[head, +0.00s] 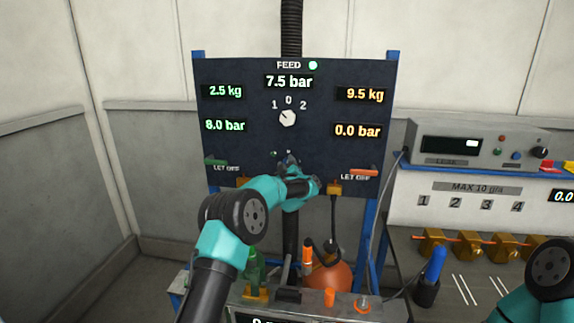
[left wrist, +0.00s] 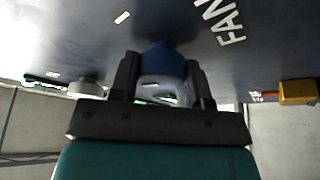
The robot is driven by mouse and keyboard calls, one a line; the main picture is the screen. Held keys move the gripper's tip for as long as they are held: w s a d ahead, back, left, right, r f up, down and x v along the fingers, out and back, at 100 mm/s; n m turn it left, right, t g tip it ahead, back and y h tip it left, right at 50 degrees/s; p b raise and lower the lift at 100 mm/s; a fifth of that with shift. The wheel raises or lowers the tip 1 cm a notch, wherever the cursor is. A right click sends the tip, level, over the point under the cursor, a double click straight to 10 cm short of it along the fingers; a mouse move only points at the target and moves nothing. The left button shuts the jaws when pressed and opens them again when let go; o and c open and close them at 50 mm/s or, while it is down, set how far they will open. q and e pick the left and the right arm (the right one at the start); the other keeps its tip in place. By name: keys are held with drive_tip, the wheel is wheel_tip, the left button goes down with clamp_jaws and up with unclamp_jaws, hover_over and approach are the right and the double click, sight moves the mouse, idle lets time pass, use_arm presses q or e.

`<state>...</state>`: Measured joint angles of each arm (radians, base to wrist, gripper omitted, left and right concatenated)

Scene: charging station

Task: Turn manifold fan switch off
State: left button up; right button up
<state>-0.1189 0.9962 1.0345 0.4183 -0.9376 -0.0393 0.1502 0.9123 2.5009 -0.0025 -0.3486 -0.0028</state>
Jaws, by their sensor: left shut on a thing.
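The fan switch is a round blue knob (left wrist: 162,66) on the dark panel, next to the white FAN label (left wrist: 222,18) in the left wrist view. My left gripper (left wrist: 162,80) is shut on this knob, with one dark finger on each side. In the head view my left gripper (head: 290,162) is at the lower middle of the dark panel (head: 240,155) and hides the knob. A white mark (left wrist: 122,17) shows on the panel near the knob. My right arm shows at the lower right of the head view, but its gripper is out of frame.
The FEED selector (head: 287,118) sits above my left gripper. A green lever (head: 216,163) and an orange lever (head: 363,172) flank it. An orange bottle (head: 330,275) and a green bottle (head: 254,268) stand below. A grey instrument box (head: 470,145) is at right.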

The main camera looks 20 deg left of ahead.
use_arm(q)
drive_tip(key=shift+n+y, duration=0.3)
drive_tip(key=shift+n, duration=0.4)
drive_tip(key=shift+g, duration=0.3)
drive_tip(key=o, duration=0.9)
drive_tip(key=shift+o, duration=0.2)
drive_tip(key=v, duration=1.7)
drive_tip(key=shift+s, duration=0.2)
drive_tip(key=shift+d+f, duration=0.1)
